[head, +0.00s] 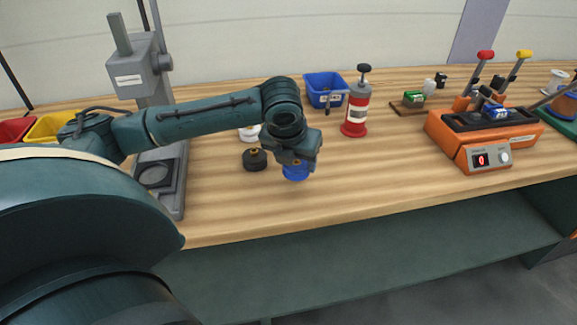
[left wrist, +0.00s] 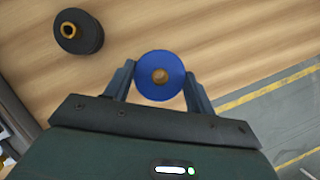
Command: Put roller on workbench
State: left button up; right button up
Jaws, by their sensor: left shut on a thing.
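A blue roller (head: 296,173) with a brass-coloured centre is between the fingers of my left gripper (head: 297,164), over the front part of the wooden workbench (head: 340,192). In the left wrist view, the roller (left wrist: 160,92) is seen end-on, and both fingers of the left gripper (left wrist: 159,82) press against its sides. I cannot tell whether its underside touches the bench top. My right gripper is not in view.
A black roller (head: 254,160) with a brass centre stands just left of the gripper. A grey stand (head: 175,190) is further left. A red cylinder (head: 356,112), a blue bin (head: 325,88) and an orange machine (head: 480,135) stand behind and right. The front right bench is clear.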

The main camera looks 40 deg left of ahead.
aim_at(296, 174)
pick_arm(q)
notch_tip(296, 174, down, 4)
jog(key=shift+f, duration=0.1)
dwell(0.4)
jog(key=o, duration=1.4)
